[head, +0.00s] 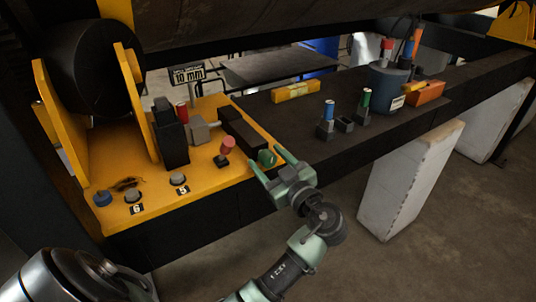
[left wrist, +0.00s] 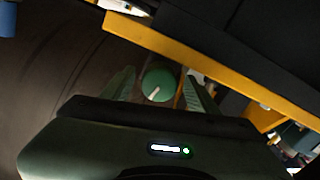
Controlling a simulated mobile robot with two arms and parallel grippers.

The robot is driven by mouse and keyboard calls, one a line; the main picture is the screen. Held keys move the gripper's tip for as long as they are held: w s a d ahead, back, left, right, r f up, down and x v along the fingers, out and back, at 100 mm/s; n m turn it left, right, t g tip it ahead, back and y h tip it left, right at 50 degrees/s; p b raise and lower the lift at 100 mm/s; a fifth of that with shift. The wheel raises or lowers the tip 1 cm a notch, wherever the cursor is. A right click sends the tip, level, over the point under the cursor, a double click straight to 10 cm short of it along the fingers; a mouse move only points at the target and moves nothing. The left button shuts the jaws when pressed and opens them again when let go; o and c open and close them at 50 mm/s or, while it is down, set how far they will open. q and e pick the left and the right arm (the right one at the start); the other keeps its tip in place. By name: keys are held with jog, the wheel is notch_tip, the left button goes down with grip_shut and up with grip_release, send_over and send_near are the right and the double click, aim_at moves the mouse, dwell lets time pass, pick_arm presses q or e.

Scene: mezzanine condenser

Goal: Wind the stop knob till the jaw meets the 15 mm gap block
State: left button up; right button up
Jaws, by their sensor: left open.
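The green stop knob (head: 267,158) sits at the right front of the yellow bench plate, at the end of a dark block (head: 240,130). My left gripper (head: 270,164) is open, with its fingertips close by the knob. In the left wrist view the round knob (left wrist: 157,86), with a pale pointer line, shows between the two fingers, with a gap visible on each side. A grey block (head: 198,131) lies between a tall black block (head: 170,138) and the dark block; I cannot tell which is the jaw or gap block. A sign (head: 188,75) reads 10 mm. My right gripper is not in view.
The yellow plate (head: 200,183) carries a red-topped lever (head: 226,148), a red cylinder (head: 182,112) and several buttons along its front. The dark beam to the right holds a yellow block (head: 295,90), blue and green handled tools, a dark canister (head: 388,84) and an orange box (head: 425,92).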

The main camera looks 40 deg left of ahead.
pick_arm(q)
jog(key=shift+w+a, duration=0.1)
jog(key=shift+w, duration=0.05)
grip_shut()
jog(key=shift+f+m+b, duration=0.15)
jog(key=shift+m+b, duration=0.35)
jog(key=shift+b, duration=0.2)
jog(key=shift+m+b, duration=0.6)
jog(key=shift+m, duration=0.1)
jog(key=shift+m+b, duration=0.5)
jog(key=shift+m, duration=0.5)
jog(key=shift+m+b, duration=0.3)
jog(key=shift+m, duration=0.9)
